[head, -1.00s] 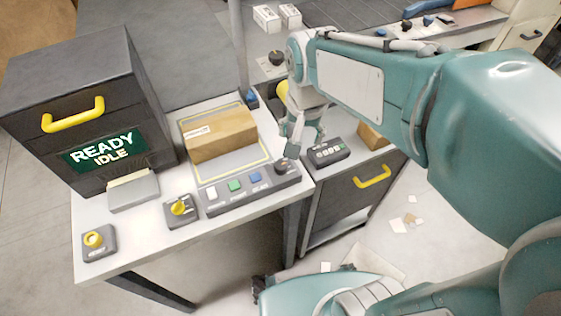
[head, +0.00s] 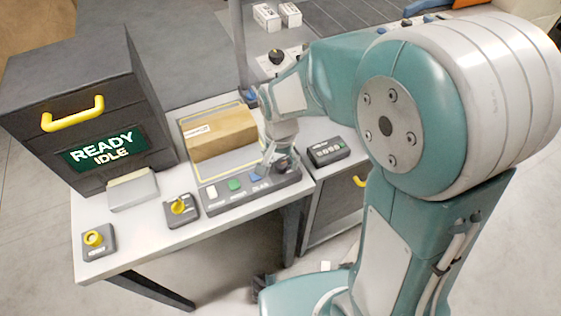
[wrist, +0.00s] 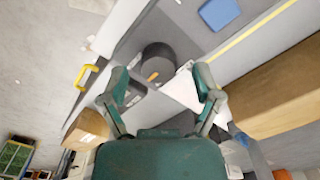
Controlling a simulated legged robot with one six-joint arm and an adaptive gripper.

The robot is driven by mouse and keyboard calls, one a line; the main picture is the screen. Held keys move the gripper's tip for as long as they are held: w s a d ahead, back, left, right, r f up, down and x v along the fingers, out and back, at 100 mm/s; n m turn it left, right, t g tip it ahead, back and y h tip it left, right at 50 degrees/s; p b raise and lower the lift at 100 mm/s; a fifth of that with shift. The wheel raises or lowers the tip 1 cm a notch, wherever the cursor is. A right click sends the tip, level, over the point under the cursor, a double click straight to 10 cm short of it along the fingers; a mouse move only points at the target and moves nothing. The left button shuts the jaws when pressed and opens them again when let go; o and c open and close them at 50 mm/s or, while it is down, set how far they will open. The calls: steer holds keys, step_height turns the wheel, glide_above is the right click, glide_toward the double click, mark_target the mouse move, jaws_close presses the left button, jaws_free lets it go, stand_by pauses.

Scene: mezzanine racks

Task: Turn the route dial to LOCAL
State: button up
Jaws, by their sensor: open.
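A dark round dial (head: 283,163) sits at the right end of the grey control panel (head: 238,202) on the white table. In the wrist view the dial (wrist: 157,62) is black with a small orange mark. Its setting and lettering cannot be read. My gripper (wrist: 161,82) is open and empty, with one fingertip towards each side of the dial and the dial just beyond them. In the head view my gripper (head: 272,162) is low over the panel's right end, beside the dial. I cannot tell whether a finger touches it.
White, green and blue buttons (head: 235,184) line the panel left of the dial. A cardboard box (head: 221,134) lies behind it. A small grey keypad (head: 325,150) stands to the right. A screen (head: 104,149) reads READY IDLE.

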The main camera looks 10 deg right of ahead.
steer(key=shift+f, duration=0.65)
jaws_close()
